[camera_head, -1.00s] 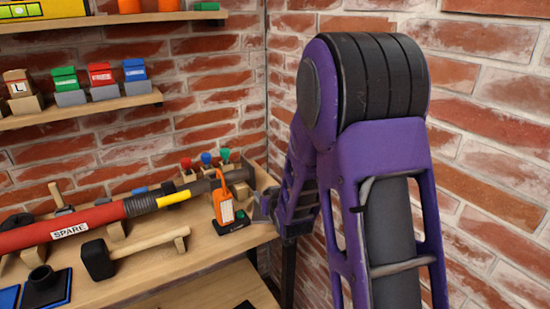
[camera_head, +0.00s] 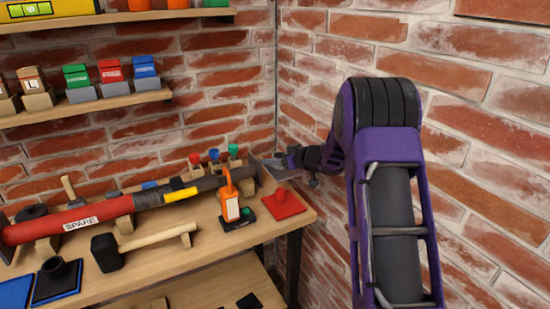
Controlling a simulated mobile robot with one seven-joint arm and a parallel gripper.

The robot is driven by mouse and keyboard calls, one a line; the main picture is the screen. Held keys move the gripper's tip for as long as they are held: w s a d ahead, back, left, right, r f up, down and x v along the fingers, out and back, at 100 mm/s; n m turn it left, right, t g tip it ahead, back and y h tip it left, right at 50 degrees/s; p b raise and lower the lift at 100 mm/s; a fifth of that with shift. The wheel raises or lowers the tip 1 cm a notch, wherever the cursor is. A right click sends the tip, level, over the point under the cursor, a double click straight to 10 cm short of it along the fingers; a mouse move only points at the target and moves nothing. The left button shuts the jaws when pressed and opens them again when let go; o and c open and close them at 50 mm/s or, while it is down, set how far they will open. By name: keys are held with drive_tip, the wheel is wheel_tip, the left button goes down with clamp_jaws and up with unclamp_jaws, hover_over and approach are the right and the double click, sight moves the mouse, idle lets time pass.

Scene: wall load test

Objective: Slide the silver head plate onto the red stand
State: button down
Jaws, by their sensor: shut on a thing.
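The silver head plate (camera_head: 276,172) is a small grey piece near the right end of the workbench. My gripper (camera_head: 284,161) is shut on it, and the fingers are small and partly hidden in this view. The red stand (camera_head: 282,204) is a flat red plate with a raised middle, lying on the bench's right front corner. The head plate is above and behind the stand in the picture, apart from it. The exact height of the plate over the bench cannot be told.
A long red tool marked SPARE (camera_head: 82,217) lies across the bench, its dark end close to the head plate. An orange device (camera_head: 231,203) stands left of the red stand. A black-headed mallet (camera_head: 106,252) lies in front. Brick walls meet behind the bench corner.

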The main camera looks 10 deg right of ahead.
drive_tip(key=shift+f+b, duration=2.55)
drive_tip(key=shift+b, duration=0.15)
drive_tip(key=shift+p, duration=0.8)
drive_tip(key=shift+f, duration=0.4)
drive_tip(key=shift+f, duration=0.3)
drive_tip(key=shift+f+b, duration=0.25)
drive_tip(key=shift+b, duration=0.05)
drive_tip(key=shift+f, duration=0.5)
drive_tip(key=shift+f, duration=0.25)
drive_tip(key=shift+f+b, duration=0.35)
drive_tip(key=shift+b, duration=0.05)
drive_tip(key=shift+f, duration=0.2)
